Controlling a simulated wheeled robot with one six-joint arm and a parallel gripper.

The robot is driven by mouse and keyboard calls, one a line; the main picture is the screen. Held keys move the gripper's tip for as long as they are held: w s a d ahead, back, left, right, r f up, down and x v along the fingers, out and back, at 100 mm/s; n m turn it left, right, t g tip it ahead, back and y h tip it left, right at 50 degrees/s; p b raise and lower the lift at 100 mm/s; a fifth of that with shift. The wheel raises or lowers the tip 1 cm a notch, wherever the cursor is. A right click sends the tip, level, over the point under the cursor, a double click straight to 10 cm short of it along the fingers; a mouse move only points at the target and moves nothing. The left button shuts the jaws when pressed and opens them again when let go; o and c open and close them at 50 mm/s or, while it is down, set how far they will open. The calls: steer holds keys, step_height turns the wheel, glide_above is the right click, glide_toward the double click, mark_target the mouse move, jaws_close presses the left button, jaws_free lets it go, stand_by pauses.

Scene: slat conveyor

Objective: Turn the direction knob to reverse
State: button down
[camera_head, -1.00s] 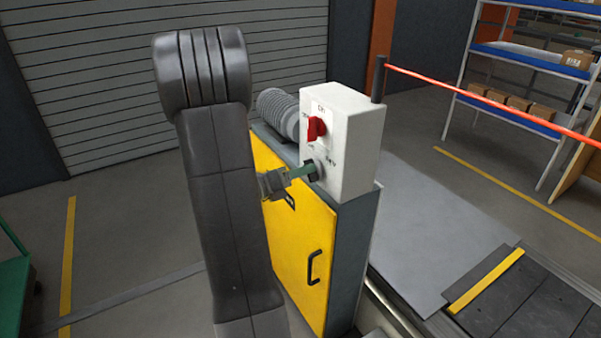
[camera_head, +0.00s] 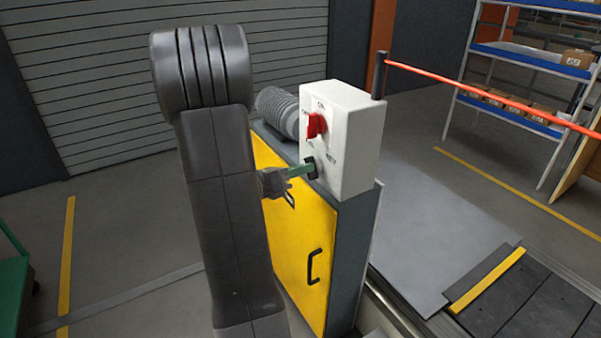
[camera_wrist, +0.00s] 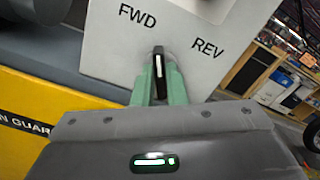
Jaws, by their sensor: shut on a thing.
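The white control box (camera_head: 346,150) stands on the yellow and grey cabinet. Its black direction knob (camera_head: 311,168) is low on the front face, below a red switch. In the wrist view the knob (camera_wrist: 158,72) carries a white line that points nearly straight up in the picture, between the FWD label (camera_wrist: 138,15) and the REV label (camera_wrist: 207,48). My gripper (camera_head: 300,171) reaches the knob from the left. Its green fingers (camera_wrist: 159,93) are shut on the knob, one on each side.
The red switch (camera_head: 316,125) sits just above the knob. The yellow cabinet door (camera_head: 300,245) with a black handle is below. A red bar (camera_head: 480,95) extends right from a post behind the box. Shelving (camera_head: 520,75) stands farther back.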

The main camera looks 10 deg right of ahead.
steer(key=shift+s+d+f+m+b, duration=0.1)
steer(key=shift+s+m+b, duration=0.05)
steer(key=shift+m+b, duration=3.05)
steer(key=shift+s+f+m+b, duration=0.1)
steer(key=shift+s+m+b, duration=0.05)
steer(key=shift+m+b, duration=3.05)
steer(key=shift+r+m+p, duration=0.1)
steer(key=shift+m+p, duration=0.25)
steer(key=shift+m, duration=0.25)
steer(key=c, duration=1.5)
jaws_free()
steer(key=shift+o, duration=0.2)
steer(key=p+v, duration=0.3)
steer(key=v, duration=1.1)
steer(key=shift+d, duration=0.15)
